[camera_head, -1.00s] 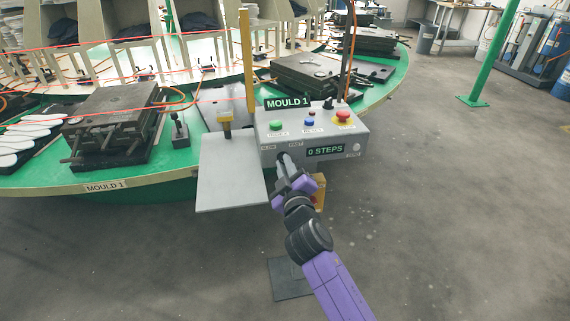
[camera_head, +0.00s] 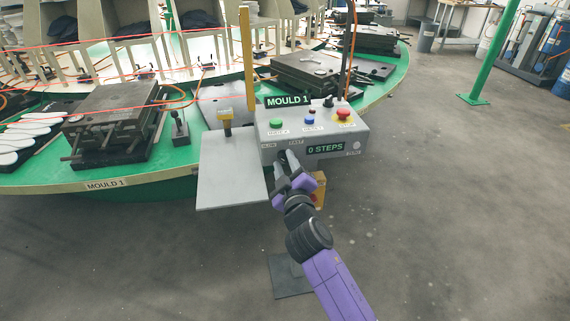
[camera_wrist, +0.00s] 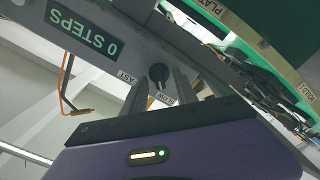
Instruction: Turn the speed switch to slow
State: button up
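The speed switch is a round black knob (camera_wrist: 158,75) on the front of the grey control box (camera_head: 350,137). In the wrist view it sits between the FAST label (camera_wrist: 128,80) and the SLOW label (camera_wrist: 168,99). Its exact pointing direction is hard to tell. My gripper (camera_wrist: 159,88) is open, with one finger on each side of the knob; whether either finger touches it I cannot tell. In the head view my gripper (camera_head: 287,160) is at the lower left of the box front and hides most of the knob.
The box carries a green button (camera_head: 276,123), a blue button (camera_head: 309,121) and a red emergency button (camera_head: 343,114). A "0 STEPS" display (camera_head: 325,148) is right of my gripper. A grey plate (camera_head: 232,175) juts out at left. The green carousel (camera_head: 135,182) stands behind.

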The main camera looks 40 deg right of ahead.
jog(key=b+v, duration=0.1)
jog(key=v, duration=0.6)
jog(key=shift+s+a, duration=0.2)
jog(key=shift+s, duration=0.15)
